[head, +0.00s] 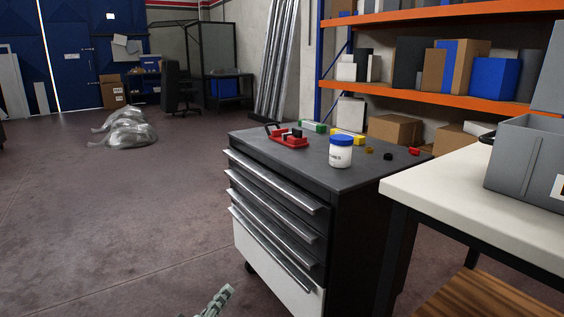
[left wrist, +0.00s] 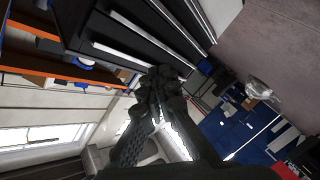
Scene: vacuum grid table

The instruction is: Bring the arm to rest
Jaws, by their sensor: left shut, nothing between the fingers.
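My left gripper (head: 221,296) shows only as a small tip at the bottom edge of the head view, low over the floor in front of the drawer cabinet (head: 290,235). In the left wrist view the left gripper (left wrist: 163,76) is dark, shut and empty, with the cabinet drawers behind it in a tilted picture. It touches nothing that I can see. Most of the left arm is out of the head view. My right gripper is in neither view.
A white table (head: 450,185) with a grey bin (head: 528,165) is at right. Open floor lies to the left, with plastic-wrapped bags (head: 130,130) farther back.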

